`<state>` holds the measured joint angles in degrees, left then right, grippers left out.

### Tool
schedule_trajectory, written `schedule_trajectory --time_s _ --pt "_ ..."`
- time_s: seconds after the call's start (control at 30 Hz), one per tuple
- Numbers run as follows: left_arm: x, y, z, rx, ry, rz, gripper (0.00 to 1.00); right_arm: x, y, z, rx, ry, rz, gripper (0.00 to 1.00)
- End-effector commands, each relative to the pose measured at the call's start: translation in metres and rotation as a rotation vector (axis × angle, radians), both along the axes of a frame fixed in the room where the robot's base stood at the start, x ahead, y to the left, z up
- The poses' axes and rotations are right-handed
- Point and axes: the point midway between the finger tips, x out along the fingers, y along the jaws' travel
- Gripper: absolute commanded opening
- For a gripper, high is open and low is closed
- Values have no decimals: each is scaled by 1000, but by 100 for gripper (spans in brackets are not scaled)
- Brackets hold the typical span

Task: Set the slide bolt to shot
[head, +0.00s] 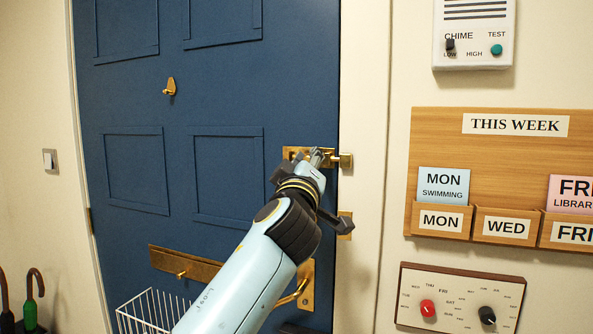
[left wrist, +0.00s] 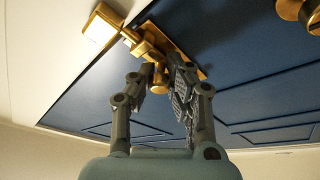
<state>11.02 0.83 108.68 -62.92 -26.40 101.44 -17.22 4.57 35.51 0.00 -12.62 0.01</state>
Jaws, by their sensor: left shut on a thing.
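The brass slide bolt (head: 294,152) is mounted on the blue door near its right edge. Its brass keeper (head: 346,160) sits on the white frame just to the right. In the left wrist view, the bolt's plate (left wrist: 188,56) and the keeper (left wrist: 101,27) are at the top, with the bolt's round knob (left wrist: 160,86) below. My left gripper (head: 317,156) is at the bolt, its fingers (left wrist: 160,76) closed around the knob. The rod's tip comes close to the keeper; I cannot tell if it is inside. My right gripper is out of view.
A brass door handle (head: 304,290) and a letter slot (head: 184,264) are lower on the door. A brass peephole cover (head: 170,87) is above. The chime box (head: 473,35), the week board (head: 440,150) and a dial panel (head: 460,300) hang on the right wall.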

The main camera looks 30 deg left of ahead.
Motion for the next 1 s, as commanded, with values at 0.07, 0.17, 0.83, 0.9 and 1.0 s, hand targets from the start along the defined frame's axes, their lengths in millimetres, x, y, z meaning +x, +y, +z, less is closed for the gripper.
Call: schedule_trajectory --time_s 0.07,0.17,0.83,0.9,1.0 --pt "1 -4 -2 0 0 -1 0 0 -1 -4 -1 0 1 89" --pt "1 -5 0 1 1 -3 0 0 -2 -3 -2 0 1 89" --pt "-1 -5 0 1 1 -2 42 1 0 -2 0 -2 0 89" --pt "-6 -7 -3 0 2 -2 42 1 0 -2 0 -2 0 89" --pt "-20 -14 -8 -2 4 -2 42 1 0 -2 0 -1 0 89"
